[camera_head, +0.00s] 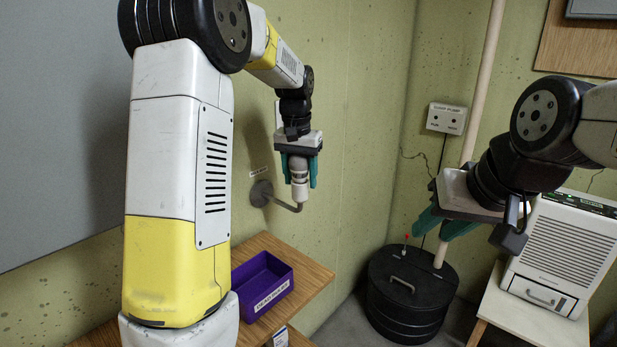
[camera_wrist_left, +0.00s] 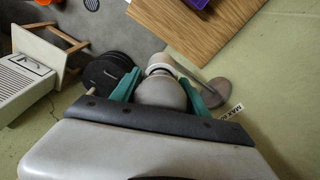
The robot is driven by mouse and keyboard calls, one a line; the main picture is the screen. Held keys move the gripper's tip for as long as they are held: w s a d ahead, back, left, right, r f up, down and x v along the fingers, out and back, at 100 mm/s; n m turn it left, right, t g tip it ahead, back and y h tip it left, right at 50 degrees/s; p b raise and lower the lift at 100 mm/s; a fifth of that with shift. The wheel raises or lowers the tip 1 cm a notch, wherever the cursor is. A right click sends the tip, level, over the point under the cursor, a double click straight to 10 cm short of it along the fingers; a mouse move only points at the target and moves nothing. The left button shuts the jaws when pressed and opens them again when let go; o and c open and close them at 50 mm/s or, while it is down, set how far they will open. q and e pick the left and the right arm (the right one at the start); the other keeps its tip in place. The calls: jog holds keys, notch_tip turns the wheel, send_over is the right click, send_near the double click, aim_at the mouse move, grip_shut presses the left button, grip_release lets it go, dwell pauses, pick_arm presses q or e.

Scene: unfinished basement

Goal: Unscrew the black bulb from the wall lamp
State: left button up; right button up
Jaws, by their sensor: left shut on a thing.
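The wall lamp has a round plate (camera_head: 261,193) on the green wall, a bent metal arm and a pale upright socket (camera_head: 299,190). My left gripper (camera_head: 299,176) points down over the lamp, its green fingers on either side of the bulb (camera_head: 298,163). It is shut on the bulb, which looks grey rather than black here. In the left wrist view the rounded grey bulb (camera_wrist_left: 161,92) sits between the fingers, in line with the socket (camera_wrist_left: 159,66); any gap between them cannot be made out. My right gripper (camera_head: 442,226) is open and empty, at the right.
A purple box (camera_head: 262,287) with a label stands on a wooden shelf (camera_head: 312,272) below the lamp. A black lidded sump pit (camera_head: 412,300) with a pale pipe is in the corner. A white dehumidifier-like appliance (camera_head: 560,250) stands on a small table (camera_head: 520,318) at the right.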

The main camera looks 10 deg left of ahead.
pick_arm(q)
jog(key=shift+n, duration=0.7)
jog(key=n, duration=0.2)
jog(key=shift+n, duration=0.3)
jog(key=shift+a+n, duration=0.1)
jog(key=shift+n, duration=0.3)
jog(key=shift+y, duration=0.3)
jog(key=n, duration=0.3)
jog(key=shift+n, duration=0.3)
jog(key=shift+a+n+y, duration=0.1)
jog(key=shift+n+y, duration=0.2)
jog(key=shift+n, duration=1.4)
